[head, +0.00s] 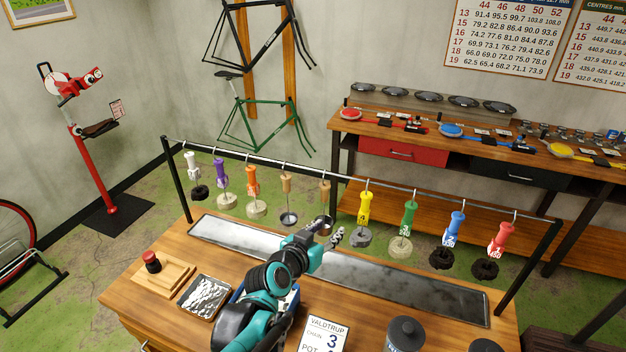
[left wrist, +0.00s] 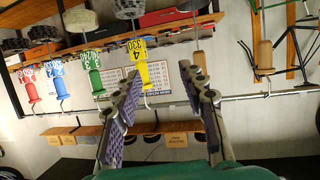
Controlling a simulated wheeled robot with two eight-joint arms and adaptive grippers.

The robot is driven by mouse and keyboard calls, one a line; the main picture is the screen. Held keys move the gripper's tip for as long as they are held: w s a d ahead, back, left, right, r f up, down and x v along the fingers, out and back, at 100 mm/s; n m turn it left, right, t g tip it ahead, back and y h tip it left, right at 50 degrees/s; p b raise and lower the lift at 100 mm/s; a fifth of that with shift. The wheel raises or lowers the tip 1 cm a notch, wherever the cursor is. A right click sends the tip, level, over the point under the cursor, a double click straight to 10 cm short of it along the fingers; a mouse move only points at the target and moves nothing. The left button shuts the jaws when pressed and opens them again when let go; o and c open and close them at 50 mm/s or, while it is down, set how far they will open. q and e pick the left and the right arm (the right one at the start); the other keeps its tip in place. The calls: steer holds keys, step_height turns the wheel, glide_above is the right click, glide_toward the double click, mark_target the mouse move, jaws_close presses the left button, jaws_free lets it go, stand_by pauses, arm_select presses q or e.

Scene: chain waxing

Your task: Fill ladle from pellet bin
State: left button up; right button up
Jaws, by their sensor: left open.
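Two wooden-handled ladles hang from the rail, one at the left (head: 286,186) and one at the right (head: 325,192), with metal cups below. In the left wrist view, turned upside down, their handles also show (left wrist: 263,57) (left wrist: 197,66). My left gripper (head: 329,231) is open and empty, at the right ladle's cup in the head view; whether it touches cannot be told. In the left wrist view the gripper's fingers (left wrist: 168,95) stand apart, with the right ladle behind the right finger. A blue bin (head: 294,300) is mostly hidden under my left arm; its contents are not visible. My right gripper is out of view.
Purple, orange, yellow (head: 364,207), green, blue and red handled pieces hang along the rail (head: 400,184) with the ladles. A long metal tray (head: 440,290) lies below. A foil-like tray (head: 205,296), wooden block (head: 163,278), sign (head: 325,333) and dark pot (head: 405,335) occupy the bench.

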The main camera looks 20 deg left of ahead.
arm_select(q)
steer(key=n+t+y+p, duration=0.1)
steer(key=t+y+p, duration=0.1)
steer(key=p, duration=0.1)
glide_toward(324, 186)
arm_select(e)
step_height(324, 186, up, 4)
arm_select(q)
steer(key=w, duration=0.3)
steer(key=w+f+b, duration=0.1)
steer(key=w, duration=0.2)
steer(key=w+b, duration=0.1)
steer(key=w, duration=0.3)
steer(key=shift+w+f, duration=0.1)
steer(key=shift+f, duration=0.1)
steer(key=shift+w+f+b, duration=0.2)
steer(key=shift+f+b, duration=0.9)
steer(key=shift+b, duration=0.1)
steer(key=shift+s+f+b, duration=0.1)
steer(key=shift+f+b, duration=0.4)
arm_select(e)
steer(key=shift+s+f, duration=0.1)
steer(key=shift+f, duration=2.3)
arm_select(q)
jaws_close()
steer(key=shift+r, duration=0.15)
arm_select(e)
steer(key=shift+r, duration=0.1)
